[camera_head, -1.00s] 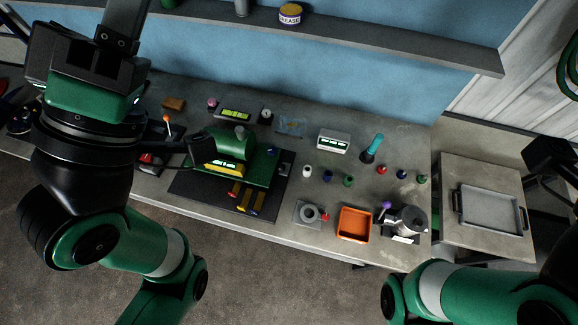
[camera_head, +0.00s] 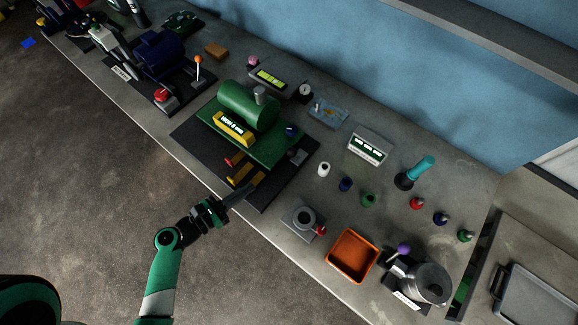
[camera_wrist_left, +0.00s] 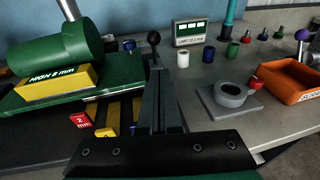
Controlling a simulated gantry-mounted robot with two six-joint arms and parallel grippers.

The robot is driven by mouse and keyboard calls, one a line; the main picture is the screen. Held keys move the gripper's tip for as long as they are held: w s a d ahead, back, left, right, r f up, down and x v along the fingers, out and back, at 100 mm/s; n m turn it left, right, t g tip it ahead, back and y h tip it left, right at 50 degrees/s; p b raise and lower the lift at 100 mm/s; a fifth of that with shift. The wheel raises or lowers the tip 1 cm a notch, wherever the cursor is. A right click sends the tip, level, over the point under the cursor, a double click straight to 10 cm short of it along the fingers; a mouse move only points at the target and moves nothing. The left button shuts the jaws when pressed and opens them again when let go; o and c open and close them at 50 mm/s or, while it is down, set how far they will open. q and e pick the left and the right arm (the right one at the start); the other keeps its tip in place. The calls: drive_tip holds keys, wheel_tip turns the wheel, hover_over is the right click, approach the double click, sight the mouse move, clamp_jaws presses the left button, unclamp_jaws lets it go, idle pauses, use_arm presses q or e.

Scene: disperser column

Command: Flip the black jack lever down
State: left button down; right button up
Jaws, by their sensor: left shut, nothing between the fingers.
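A black ball-topped lever (camera_wrist_left: 153,39) stands upright beside the green machine in the left wrist view. Its lower part is hidden behind my fingers. I cannot pick the lever out clearly in the head view. The green machine (camera_head: 249,105) sits on a dark base plate, with a yellow label and yellow blocks at its front. My left gripper (camera_head: 250,187) is shut and empty, at the machine's front right edge, pointing toward the bench. In the left wrist view its fingers (camera_wrist_left: 160,78) are together, in line with the lever; I cannot tell whether they touch it. My right gripper is out of view.
To the right are a grey ring fixture (camera_head: 303,221), an orange tray (camera_head: 352,256) and a metal pot (camera_head: 428,284). A blue machine (camera_head: 160,54) is at the left. The floor in front is open.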

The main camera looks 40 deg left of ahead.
use_arm(q)
drive_tip(key=shift+s+a+f, duration=0.15)
drive_tip(key=shift+a+f, duration=0.05)
drive_tip(key=shift+a, duration=0.2)
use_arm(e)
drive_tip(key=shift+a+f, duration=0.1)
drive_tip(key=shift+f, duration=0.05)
use_arm(q)
approach(295, 154)
drive_tip(key=f, duration=0.1)
drive_tip(key=w+a+f, duration=0.1)
drive_tip(key=f, duration=0.1)
drive_tip(key=shift+w, duration=0.15)
drive_tip(key=w, duration=0.3)
drive_tip(key=shift+w+r, duration=0.25)
drive_tip(key=shift+w, duration=0.05)
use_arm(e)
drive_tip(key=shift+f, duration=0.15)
